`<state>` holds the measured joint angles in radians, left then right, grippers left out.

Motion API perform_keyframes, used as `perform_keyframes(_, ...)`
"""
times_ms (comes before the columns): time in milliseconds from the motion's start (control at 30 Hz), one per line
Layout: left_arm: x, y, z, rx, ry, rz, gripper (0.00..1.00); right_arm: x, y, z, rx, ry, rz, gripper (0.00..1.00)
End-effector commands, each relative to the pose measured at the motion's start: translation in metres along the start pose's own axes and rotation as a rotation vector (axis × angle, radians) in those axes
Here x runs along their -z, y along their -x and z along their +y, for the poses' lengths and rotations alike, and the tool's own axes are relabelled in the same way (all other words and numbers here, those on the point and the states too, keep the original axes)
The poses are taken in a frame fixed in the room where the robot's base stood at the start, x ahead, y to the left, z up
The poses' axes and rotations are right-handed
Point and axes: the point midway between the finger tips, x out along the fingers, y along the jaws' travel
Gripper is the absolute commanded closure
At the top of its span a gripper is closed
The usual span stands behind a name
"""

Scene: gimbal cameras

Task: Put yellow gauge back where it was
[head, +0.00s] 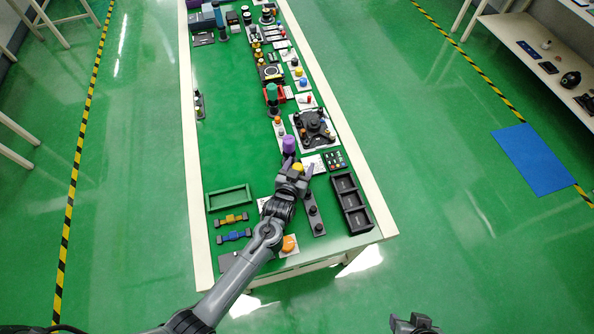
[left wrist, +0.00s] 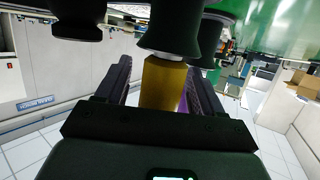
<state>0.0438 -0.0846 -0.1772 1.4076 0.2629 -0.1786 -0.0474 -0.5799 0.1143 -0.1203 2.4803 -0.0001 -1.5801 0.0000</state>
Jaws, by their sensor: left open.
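The yellow gauge (head: 298,167) is at the tip of my left gripper (head: 297,166) in the head view. In the left wrist view the yellow gauge (left wrist: 163,83) is a yellow cylinder with a pale metal end, between the two dark fingers of my left gripper (left wrist: 158,85). The fingers are open; contact with it cannot be told. A black flared knob (left wrist: 167,32) overlaps the gauge's metal end. A purple piece (head: 289,145) stands just beyond the gripper. My right gripper (head: 413,323) shows only partly at the bottom edge, away from the table.
A dark strip with round black knobs (head: 314,213) lies right of my left gripper, beside a black compartment tray (head: 339,189). A green tray (head: 229,186) and blue and yellow pieces lie to the left. Several devices line the table's right side. The green middle is mostly clear.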

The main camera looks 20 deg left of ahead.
Motion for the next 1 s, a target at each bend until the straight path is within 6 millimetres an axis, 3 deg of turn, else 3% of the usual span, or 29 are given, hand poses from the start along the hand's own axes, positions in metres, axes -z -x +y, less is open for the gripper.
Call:
perform_keyframes(167, 0.002, 0.012, 0.0, 0.0, 0.0, -0.002, 0.33, 0.001, 0.004, 0.001, -0.002, 0.003, 0.0, 0.57)
perform_keyframes(700, 0.002, 0.102, 0.0, 0.0, -0.001, -0.001, 0.33, 0.005, 0.016, 0.003, -0.007, 0.009, -0.002, 0.57)
perform_keyframes(1000, 0.002, 0.122, -0.001, -0.005, 0.0, -0.016, 0.33, 0.005, 0.018, 0.002, -0.003, 0.004, -0.001, 0.57)
